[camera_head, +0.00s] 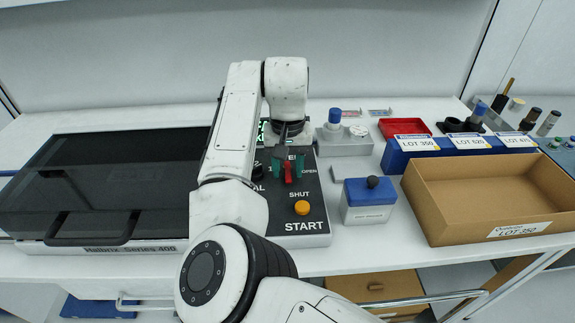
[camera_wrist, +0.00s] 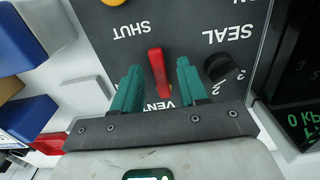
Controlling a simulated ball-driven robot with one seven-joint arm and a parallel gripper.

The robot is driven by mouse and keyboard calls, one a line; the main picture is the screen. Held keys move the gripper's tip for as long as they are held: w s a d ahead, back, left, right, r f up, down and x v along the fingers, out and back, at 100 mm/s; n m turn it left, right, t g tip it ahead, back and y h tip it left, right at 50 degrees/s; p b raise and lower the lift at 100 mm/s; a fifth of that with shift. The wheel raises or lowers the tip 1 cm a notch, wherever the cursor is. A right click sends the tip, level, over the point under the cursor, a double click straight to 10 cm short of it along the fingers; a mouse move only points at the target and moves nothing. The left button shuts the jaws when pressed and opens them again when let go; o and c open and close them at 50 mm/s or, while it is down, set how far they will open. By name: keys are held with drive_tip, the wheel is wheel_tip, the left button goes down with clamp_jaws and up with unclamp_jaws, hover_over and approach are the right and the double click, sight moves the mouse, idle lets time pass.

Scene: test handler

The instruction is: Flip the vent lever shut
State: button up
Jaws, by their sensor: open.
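The red vent lever (camera_head: 289,174) stands on the dark control panel (camera_head: 318,205), next to the OPEN label and above the SHUT label. In the wrist view the lever (camera_wrist: 157,70) shows between my fingers, with VENT printed near its lower end and SHUT at upper left. My gripper (camera_head: 288,168) is open, its two teal fingers on either side of the lever. In the wrist view my gripper (camera_wrist: 158,65) has a gap to the lever on both sides. I cannot tell how deep the fingertips reach or the lever's exact tilt.
A black SEAL knob (camera_wrist: 219,67) sits close beside one finger. An orange START button (camera_head: 302,208) is at the panel's front. A dark-lidded handler (camera_head: 100,185) lies left; a blue-lidded box (camera_head: 369,200) and a cardboard box (camera_head: 480,190) stand right.

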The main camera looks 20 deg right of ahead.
sight(288, 173)
drive_tip(key=shift+r, duration=0.1)
wheel_tip(288, 173, up, 11)
drive_tip(key=shift+f, duration=0.2)
idle(0.5)
